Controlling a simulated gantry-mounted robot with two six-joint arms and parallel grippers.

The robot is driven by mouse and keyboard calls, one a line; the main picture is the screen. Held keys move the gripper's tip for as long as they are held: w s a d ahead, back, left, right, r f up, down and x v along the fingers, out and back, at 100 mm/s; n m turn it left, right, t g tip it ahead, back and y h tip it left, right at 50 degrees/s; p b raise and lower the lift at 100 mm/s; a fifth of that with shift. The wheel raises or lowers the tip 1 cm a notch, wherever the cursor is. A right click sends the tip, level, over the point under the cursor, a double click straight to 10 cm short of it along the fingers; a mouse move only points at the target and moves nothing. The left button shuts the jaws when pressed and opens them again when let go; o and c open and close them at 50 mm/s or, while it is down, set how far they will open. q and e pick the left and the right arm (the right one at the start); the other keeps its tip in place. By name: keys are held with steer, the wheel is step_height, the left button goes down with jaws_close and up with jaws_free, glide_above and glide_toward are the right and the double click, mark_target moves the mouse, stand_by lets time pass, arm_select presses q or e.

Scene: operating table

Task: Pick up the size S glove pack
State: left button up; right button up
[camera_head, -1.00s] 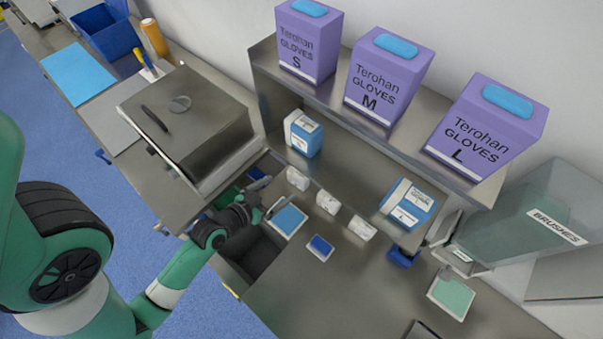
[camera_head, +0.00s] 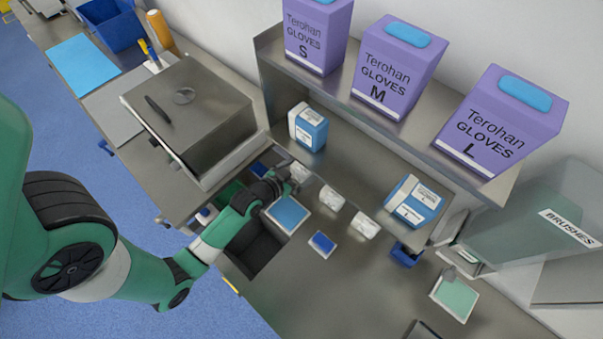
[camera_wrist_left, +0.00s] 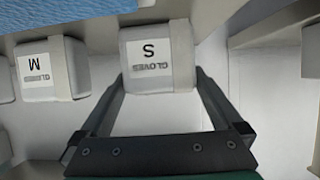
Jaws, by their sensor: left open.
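The size S glove pack is a small white pack with an "S GLOVES" label. In the left wrist view the S pack (camera_wrist_left: 158,58) appears upside down between the far ends of my fingers. In the head view the S pack (camera_head: 300,172) sits at the left end of a row of white packs, partly hidden by my gripper. My left gripper (camera_head: 284,179) is right at it. In the left wrist view my left gripper (camera_wrist_left: 157,88) is open, with a finger on each side of the pack; contact cannot be told. My right gripper is not in view.
The M pack (camera_wrist_left: 50,68) stands beside the S pack; the M pack (camera_head: 332,198) and another white pack (camera_head: 365,225) continue the row. A blue-topped packet (camera_head: 287,214) lies in front. Large purple S, M and L glove boxes (camera_head: 391,68) stand on the shelf above.

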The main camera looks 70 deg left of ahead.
mark_target(302, 168)
arm_select(q)
steer(key=c, duration=1)
steer(key=shift+r, duration=0.15)
steer(key=shift+r, duration=0.3)
step_height(302, 168, up, 3)
steer(key=shift+f+p, duration=0.2)
steer(key=shift+p, duration=0.55)
steer(key=s+r+p, duration=0.2)
steer(key=s+r, duration=0.1)
steer(key=s, duration=0.1)
steer(key=s+r+p, duration=0.3)
steer(key=s, duration=0.2)
steer(key=s+r+p, duration=0.2)
steer(key=s+r, duration=0.1)
steer(key=s, duration=0.2)
steer(key=shift+r+p, duration=0.3)
steer(key=shift+p, duration=0.05)
